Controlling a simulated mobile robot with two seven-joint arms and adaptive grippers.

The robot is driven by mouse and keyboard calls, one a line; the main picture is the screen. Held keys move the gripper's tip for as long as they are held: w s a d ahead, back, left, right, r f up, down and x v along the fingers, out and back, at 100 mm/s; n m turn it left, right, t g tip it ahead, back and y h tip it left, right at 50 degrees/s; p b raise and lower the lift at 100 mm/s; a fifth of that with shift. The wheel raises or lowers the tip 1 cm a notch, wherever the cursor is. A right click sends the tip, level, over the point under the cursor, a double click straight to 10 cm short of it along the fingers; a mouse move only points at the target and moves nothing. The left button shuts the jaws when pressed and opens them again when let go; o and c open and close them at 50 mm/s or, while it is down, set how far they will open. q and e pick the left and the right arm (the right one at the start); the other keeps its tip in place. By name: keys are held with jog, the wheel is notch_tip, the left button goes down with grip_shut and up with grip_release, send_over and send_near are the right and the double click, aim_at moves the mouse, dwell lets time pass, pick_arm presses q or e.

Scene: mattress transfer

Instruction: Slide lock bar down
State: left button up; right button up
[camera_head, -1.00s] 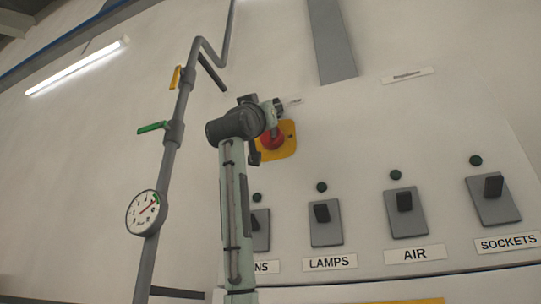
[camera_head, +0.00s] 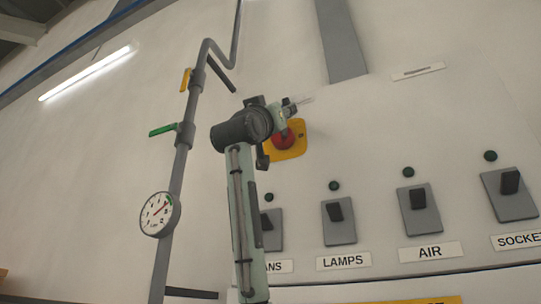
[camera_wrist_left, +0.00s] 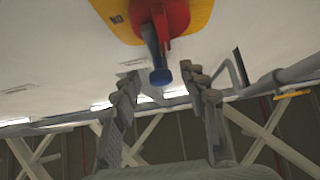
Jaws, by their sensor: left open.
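A red knob (camera_head: 284,139) sits on a yellow plate (camera_head: 298,150) on the wall panel. In the left wrist view the red knob (camera_wrist_left: 170,18) and yellow plate (camera_wrist_left: 118,10) are at the top. A bar with a blue round end (camera_wrist_left: 161,77), seemingly the lock bar, sticks out from the knob. My left gripper (camera_wrist_left: 164,86) is open, its fingers apart on either side of the blue end in the picture; I cannot tell any contact. In the head view my left arm's wrist partly covers the plate, and the fingers are not clearly seen. My right gripper is not in view.
Several switches, such as the AIR switch (camera_head: 418,208), line the panel below the knob. A grey pipe (camera_head: 177,170) with a gauge (camera_head: 160,214), a green handle (camera_head: 163,130) and a yellow handle (camera_head: 186,79) runs left of my arm.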

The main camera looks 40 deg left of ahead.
pick_arm(q)
jog(key=v, duration=1)
